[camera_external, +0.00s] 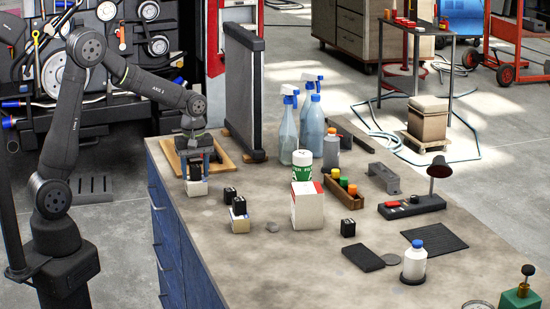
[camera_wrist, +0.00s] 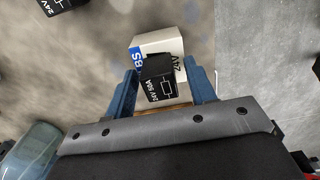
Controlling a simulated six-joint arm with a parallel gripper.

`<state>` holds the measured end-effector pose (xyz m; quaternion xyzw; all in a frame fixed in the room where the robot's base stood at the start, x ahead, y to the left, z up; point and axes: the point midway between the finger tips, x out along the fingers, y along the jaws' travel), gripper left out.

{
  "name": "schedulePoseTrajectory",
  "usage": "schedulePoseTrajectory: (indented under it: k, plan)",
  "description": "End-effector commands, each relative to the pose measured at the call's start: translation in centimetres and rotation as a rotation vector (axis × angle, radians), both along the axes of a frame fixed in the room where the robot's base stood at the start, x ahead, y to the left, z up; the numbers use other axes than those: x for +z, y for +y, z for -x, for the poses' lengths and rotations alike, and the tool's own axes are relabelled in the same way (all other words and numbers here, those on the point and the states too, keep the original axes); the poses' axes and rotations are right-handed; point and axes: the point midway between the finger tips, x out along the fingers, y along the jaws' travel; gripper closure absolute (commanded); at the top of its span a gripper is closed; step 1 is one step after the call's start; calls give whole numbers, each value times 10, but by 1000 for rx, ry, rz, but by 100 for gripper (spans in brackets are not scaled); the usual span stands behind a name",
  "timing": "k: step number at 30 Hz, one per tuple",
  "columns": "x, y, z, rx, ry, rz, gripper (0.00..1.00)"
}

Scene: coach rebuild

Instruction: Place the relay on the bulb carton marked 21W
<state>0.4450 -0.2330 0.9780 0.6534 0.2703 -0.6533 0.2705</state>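A black relay (camera_wrist: 160,85) marked 24V 50A is between the blue fingers of my gripper (camera_wrist: 162,82) in the wrist view, with gaps showing beside it. In the external view my gripper (camera_external: 196,158) points down over this relay (camera_external: 195,172) and carton (camera_external: 197,188) at the bench's left end. The fingers look open around the relay. Whether the relay rests fully flat is hard to tell.
Another black relay (camera_external: 230,194) stands nearby on the bench, and one (camera_external: 239,208) sits on a second small carton (camera_external: 240,222). A white and red box (camera_external: 307,207) and a single relay (camera_external: 348,227) are further right. A dark upright panel (camera_external: 244,90) stands behind.

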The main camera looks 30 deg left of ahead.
Motion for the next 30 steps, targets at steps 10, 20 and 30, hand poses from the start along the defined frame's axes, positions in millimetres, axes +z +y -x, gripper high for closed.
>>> schedulePoseTrajectory:
  k: [10, 20, 30]
  plan:
    - [11, 0, -1, 0, -3, 1, 50]
    - [79, 0, -1, 0, -4, 3, 50]
    - [121, 0, 0, 0, 0, 0, 50]
